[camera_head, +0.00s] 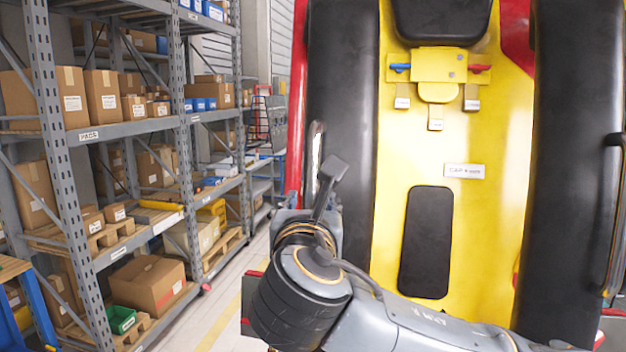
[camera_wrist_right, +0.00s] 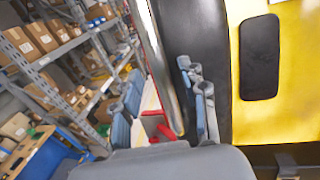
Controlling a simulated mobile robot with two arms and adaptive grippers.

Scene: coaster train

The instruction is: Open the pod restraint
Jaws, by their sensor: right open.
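The yellow pod seat (camera_head: 485,215) fills the right of the head view, with a black padded bar (camera_head: 343,70) on its left and another (camera_head: 568,150) on its right. A slim metal grab handle (camera_head: 316,145) stands at the outer edge of the left bar. My right gripper (camera_head: 325,185) is beside this handle's lower part, its far side hidden by the wrist. In the right wrist view the gripper (camera_wrist_right: 160,100) is open, its fingers spread on either side of the metal handle (camera_wrist_right: 153,50). Contact cannot be told. My left gripper is not in view.
A yellow latch plate (camera_head: 438,64) with a blue lever (camera_head: 400,67) and a red lever (camera_head: 480,69) sits high on the pod. Another handle (camera_head: 616,220) is on the right bar. Shelves with boxes (camera_head: 150,283) line the left; the aisle floor (camera_head: 222,312) is between.

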